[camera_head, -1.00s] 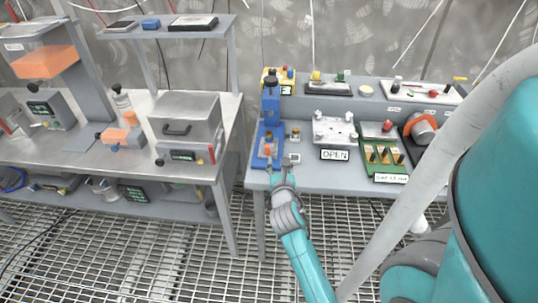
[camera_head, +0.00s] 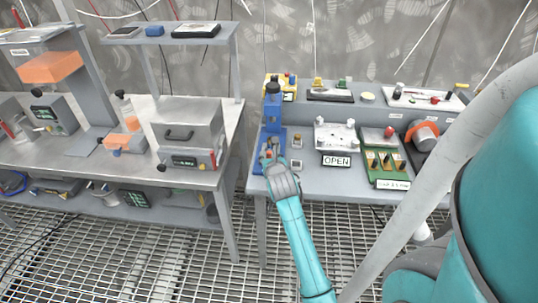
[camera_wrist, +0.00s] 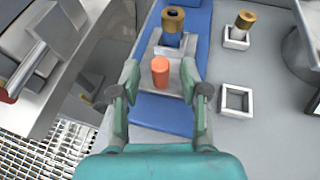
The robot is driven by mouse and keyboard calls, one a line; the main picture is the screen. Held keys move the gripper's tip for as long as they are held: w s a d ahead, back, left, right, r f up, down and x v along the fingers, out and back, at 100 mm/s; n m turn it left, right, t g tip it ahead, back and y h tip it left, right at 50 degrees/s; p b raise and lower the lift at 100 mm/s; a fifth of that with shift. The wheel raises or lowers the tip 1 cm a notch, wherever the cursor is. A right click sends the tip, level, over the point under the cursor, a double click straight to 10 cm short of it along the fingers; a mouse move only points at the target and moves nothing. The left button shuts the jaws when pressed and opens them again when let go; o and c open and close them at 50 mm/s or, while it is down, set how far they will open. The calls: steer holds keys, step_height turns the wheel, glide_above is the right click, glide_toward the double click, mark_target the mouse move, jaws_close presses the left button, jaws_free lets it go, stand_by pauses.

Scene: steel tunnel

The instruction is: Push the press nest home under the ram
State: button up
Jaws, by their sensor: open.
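The blue press (camera_head: 272,108) stands at the left end of the right bench. In the wrist view its blue base (camera_wrist: 160,114) carries the grey press nest (camera_wrist: 181,84). An upright orange peg (camera_wrist: 160,71) stands at the nest's near side. Behind the peg is a blue part with a brass ring on top (camera_wrist: 172,22). My gripper (camera_wrist: 160,80) is open, its fingers on either side of the peg with gaps visible. In the head view my gripper (camera_head: 273,163) is at the base's front and partly hides the nest. The ram's tip cannot be made out.
Right of the base are an empty square holder (camera_wrist: 237,101) and another holding a brass-topped pin (camera_wrist: 238,28). A white fixture (camera_head: 336,135) with an OPEN sign and a green board (camera_head: 386,169) stand farther right. The left bench (camera_wrist: 50,80) is across a gap.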

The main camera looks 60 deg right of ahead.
mark_target(270, 149)
steer(key=shift+x, duration=1.1)
jaws_close()
